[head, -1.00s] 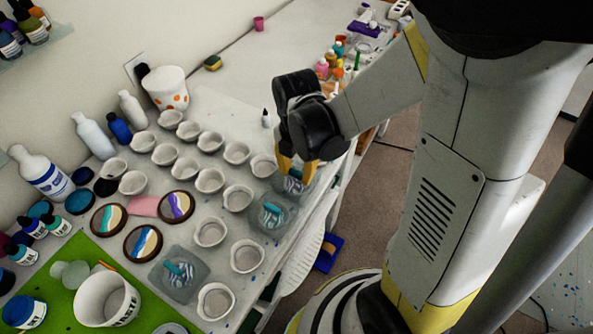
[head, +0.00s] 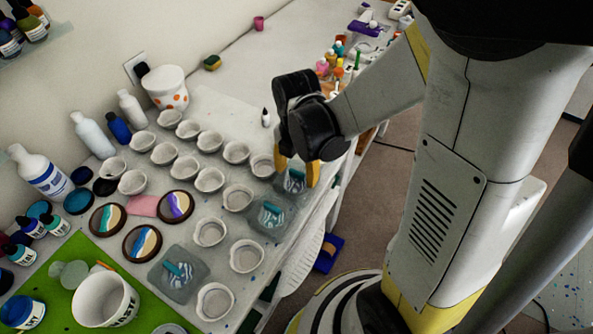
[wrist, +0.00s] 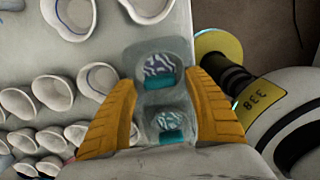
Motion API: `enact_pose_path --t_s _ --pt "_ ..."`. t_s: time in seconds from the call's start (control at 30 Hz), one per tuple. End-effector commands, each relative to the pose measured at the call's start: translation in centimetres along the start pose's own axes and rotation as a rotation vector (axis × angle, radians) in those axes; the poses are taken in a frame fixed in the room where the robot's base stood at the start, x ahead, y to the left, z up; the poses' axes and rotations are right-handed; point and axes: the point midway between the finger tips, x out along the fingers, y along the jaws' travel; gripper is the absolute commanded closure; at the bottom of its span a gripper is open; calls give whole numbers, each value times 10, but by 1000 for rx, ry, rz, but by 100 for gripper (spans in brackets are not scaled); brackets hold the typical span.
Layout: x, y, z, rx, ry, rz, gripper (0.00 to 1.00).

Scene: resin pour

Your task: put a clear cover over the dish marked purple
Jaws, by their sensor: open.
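My gripper (head: 297,180) is open over the farthest of three clear covers (head: 292,187), at the table's right edge. In the wrist view its yellow fingers (wrist: 168,115) stand on either side of this cover (wrist: 150,124) and its teal handle (wrist: 171,137). I cannot tell whether they touch it. A second clear cover (head: 268,221) lies just nearer, and also shows in the wrist view (wrist: 180,55). A third clear cover (head: 165,285) is farther left. The round dish with the purple stripe (head: 176,206) lies uncovered at the table's middle left.
Dishes with teal (head: 108,219) and blue (head: 142,243) stripes lie by the purple one. Several white cups (head: 209,180) stand between these dishes and my gripper. Bottles (head: 90,134) and a white pot (head: 165,88) line the wall side. A white bucket (head: 105,299) stands on a green mat.

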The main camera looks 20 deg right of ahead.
Motion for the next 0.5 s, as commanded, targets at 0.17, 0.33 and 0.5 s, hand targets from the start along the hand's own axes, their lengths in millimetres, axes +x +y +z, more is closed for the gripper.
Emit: enact_pose_path --t_s 0.17,0.33,0.5 --pt "-9 0 0 0 0 0 40" --pt "-39 0 0 0 0 0 40" --pt "-76 0 0 0 0 0 40"
